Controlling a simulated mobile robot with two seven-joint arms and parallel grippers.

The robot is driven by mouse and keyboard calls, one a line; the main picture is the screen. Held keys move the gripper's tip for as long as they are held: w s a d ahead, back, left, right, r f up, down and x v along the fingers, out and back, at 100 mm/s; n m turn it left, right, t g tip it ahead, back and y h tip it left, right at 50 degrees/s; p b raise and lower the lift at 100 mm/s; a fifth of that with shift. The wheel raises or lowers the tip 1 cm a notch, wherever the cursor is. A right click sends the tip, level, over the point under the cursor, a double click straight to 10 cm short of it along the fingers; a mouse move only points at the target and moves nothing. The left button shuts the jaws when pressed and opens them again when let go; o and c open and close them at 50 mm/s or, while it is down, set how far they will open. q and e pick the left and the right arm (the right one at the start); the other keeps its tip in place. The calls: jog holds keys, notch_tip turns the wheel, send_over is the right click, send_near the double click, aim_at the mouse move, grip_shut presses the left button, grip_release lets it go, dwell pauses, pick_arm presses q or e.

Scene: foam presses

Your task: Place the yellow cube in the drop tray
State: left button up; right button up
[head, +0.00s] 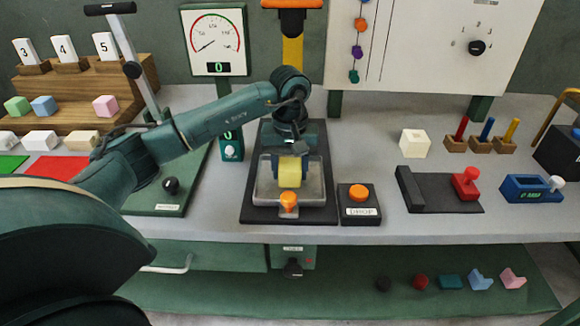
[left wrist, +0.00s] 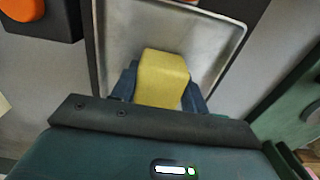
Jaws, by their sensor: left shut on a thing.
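The yellow cube (head: 289,172) is between the fingers of my left gripper (head: 290,165), which is shut on it. The cube also shows in the left wrist view (left wrist: 162,80), with the dark blue fingers (left wrist: 160,92) on both sides of it. The drop tray (head: 314,192) is a grey metal tray on a dark base, and the cube is over it. In the left wrist view the tray (left wrist: 205,22) lies behind the cube. I cannot tell whether the cube touches the tray floor. My right gripper is not in view.
An orange knob (head: 289,200) stands at the tray's front edge. The box with an orange button labelled DROP (head: 359,199) is right of the tray. A yellow column with an orange top (head: 292,20) rises behind. A black-knobbed green panel (head: 170,187) is to the left.

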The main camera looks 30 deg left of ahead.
pick_arm(q)
jog(key=o, duration=0.5)
jog(key=shift+f, duration=0.1)
jog(key=o, duration=0.5)
jog(key=shift+c, duration=0.2)
